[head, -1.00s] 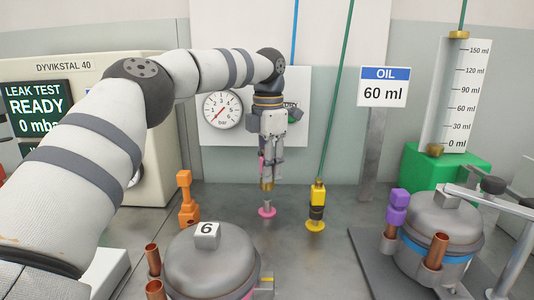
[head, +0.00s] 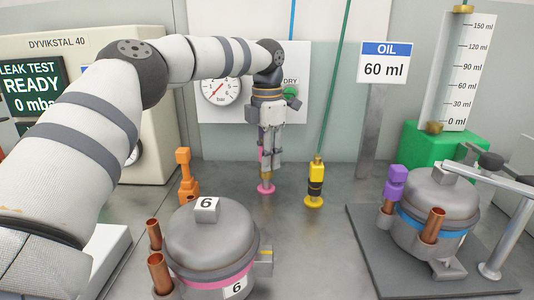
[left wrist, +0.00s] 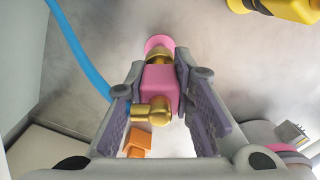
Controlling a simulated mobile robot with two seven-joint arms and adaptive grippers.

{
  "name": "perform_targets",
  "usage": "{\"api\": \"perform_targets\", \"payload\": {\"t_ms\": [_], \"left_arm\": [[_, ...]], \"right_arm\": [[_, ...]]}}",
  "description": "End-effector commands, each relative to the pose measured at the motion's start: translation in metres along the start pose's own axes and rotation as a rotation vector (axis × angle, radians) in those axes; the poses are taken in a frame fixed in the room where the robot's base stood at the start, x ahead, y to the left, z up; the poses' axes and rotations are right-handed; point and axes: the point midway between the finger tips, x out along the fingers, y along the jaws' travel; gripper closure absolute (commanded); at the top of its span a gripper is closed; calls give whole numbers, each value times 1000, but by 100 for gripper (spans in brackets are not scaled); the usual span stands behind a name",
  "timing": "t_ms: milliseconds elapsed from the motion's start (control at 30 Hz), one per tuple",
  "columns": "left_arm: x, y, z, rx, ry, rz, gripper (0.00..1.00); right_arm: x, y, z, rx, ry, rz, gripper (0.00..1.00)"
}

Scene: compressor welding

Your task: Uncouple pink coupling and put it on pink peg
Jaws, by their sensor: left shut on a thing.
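My left gripper (head: 267,165) points straight down and is shut on the pink coupling (left wrist: 160,82). The fingers hide most of the coupling in the head view. In the left wrist view it sits between the two finger pads, with a brass elbow at its near end and a brass tip at its far end. The pink peg (head: 266,189) stands on the bench directly below; its round pink base (left wrist: 158,42) shows beyond the brass tip. The brass tip is over the peg's post and seems to meet it. My right gripper is not in view.
The yellow coupling (head: 316,178) stands on its yellow peg to the right. An orange fitting (head: 186,175) stands to the left. A compressor with a pink band (head: 210,240) is in front, one with a blue band (head: 435,215) at right. A blue hose (left wrist: 75,45) runs beside the gripper.

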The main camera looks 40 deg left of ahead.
Motion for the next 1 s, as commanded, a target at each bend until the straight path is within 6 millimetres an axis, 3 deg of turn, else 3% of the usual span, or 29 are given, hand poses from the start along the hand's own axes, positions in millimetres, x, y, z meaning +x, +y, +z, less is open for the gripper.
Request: {"api": "perform_targets", "payload": {"t_ms": [433,467,533,567,867,1000], "left_arm": [[14,0,0,1,0,-1,100],[14,0,0,1,0,-1,74],[13,0,0,1,-1,-1,58],[13,0,0,1,-1,-1,55],[12,0,0,0,-1,0,55],[-12,0,1,-1,-5,3,55]], "right_arm": [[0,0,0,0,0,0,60],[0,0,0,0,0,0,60],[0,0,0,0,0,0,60],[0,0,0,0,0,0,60],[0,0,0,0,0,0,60],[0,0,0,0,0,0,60]]}}
